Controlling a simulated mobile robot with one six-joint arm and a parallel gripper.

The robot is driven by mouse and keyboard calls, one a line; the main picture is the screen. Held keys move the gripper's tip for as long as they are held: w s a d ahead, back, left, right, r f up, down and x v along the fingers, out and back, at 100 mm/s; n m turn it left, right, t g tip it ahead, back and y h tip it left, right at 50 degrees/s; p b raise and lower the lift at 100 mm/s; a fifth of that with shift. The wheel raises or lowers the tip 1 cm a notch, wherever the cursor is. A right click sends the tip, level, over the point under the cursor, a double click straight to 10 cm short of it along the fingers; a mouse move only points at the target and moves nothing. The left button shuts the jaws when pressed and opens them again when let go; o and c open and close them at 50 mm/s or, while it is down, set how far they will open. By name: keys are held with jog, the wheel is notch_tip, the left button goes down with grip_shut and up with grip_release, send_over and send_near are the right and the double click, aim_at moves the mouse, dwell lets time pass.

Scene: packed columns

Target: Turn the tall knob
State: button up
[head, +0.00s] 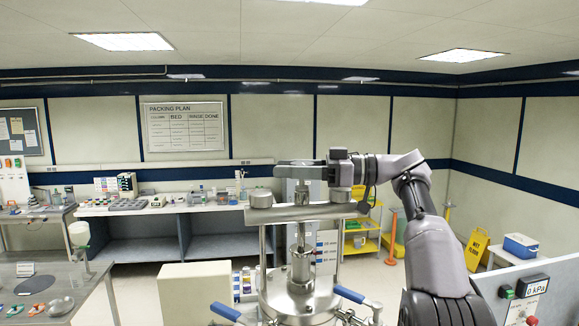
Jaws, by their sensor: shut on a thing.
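The tall knob (302,194) stands upright at the middle of the steel crossbar on top of a column frame, in the head view. My gripper (290,170) reaches in from the right, lying level over the crossbar, with its fingers around the knob's upper part. It is shut on the knob. The fingers hide the knob's top, so its turn angle cannot be read.
Shorter round caps stand on the crossbar at left (261,198) and right (340,195). Below are a steel vessel (302,298) and blue-handled levers (226,311). A pressure panel reading 0 kPa (537,288) is at right. A bench (160,208) lines the back wall.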

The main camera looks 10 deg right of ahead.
jog(key=shift+r, duration=0.1)
jog(key=o, duration=1.4)
jog(key=shift+c, duration=0.2)
jog(key=shift+d, duration=0.1)
jog(key=p+v, duration=0.8)
jog(key=v, duration=0.9)
jog(key=shift+p, duration=0.3)
jog(key=shift+s, duration=0.1)
